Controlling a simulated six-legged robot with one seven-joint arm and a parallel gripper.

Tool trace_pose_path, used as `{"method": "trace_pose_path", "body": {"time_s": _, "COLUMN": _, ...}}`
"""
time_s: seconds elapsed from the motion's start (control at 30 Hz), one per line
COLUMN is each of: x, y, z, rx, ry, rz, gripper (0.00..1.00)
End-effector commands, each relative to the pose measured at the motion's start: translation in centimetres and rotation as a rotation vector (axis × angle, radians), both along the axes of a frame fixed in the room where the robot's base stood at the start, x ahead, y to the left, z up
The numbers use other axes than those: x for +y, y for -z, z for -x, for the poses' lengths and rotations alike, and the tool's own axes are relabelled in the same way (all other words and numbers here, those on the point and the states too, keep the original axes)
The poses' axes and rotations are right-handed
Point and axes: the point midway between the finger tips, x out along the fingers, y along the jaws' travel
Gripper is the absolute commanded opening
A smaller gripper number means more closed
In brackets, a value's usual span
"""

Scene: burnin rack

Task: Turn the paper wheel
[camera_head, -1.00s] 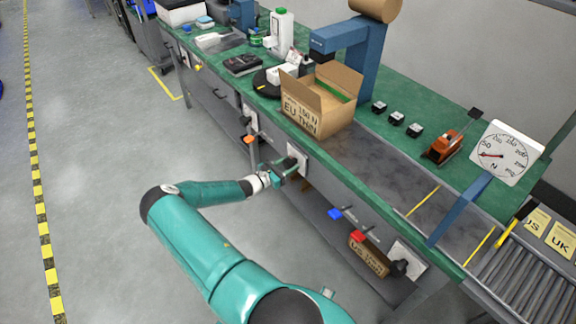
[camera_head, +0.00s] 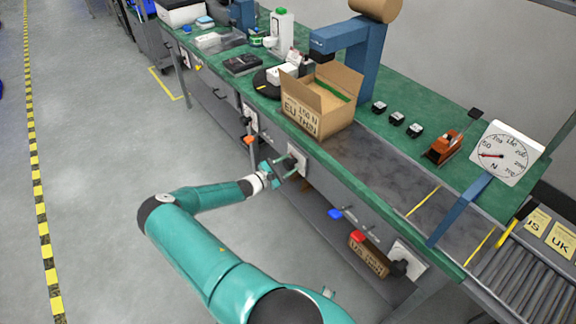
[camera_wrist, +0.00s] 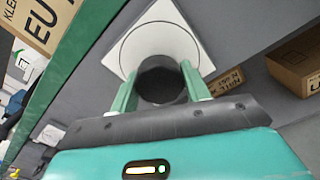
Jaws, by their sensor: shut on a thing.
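A dark round knob (camera_wrist: 161,80) on a square white plate (camera_wrist: 150,36) is on the bench's front face; I take it for the paper wheel. My gripper (camera_wrist: 160,84) has one green finger on each side of this knob and is shut on it. In the head view my gripper (camera_head: 285,170) is at the bench front, below the open cardboard box, and largely hides the knob. The white plate (camera_head: 297,158) shows just behind it.
Other front plates with knobs are to the left (camera_head: 250,118) and right (camera_head: 408,260). A blue (camera_head: 336,213) and a red part (camera_head: 358,237) stick out on the right. The floor to the left is clear.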

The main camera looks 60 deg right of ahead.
Motion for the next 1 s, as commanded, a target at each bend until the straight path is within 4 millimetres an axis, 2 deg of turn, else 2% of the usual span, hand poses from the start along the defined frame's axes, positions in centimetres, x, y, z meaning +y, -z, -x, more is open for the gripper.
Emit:
{"method": "trace_pose_path", "body": {"time_s": 0.2, "x": 0.07, "y": 0.00, "z": -0.11, "rx": -0.169, "ry": -0.001, "rz": 0.088, "gripper": 0.24}}
{"method": "trace_pose_path", "body": {"time_s": 0.5, "x": 0.06, "y": -0.03, "z": -0.14, "rx": -0.334, "ry": -0.001, "rz": 0.172, "gripper": 0.24}}
{"method": "trace_pose_path", "body": {"time_s": 1.0, "x": 0.05, "y": -0.03, "z": -0.15, "rx": -0.405, "ry": 0.000, "rz": 0.207, "gripper": 0.24}}
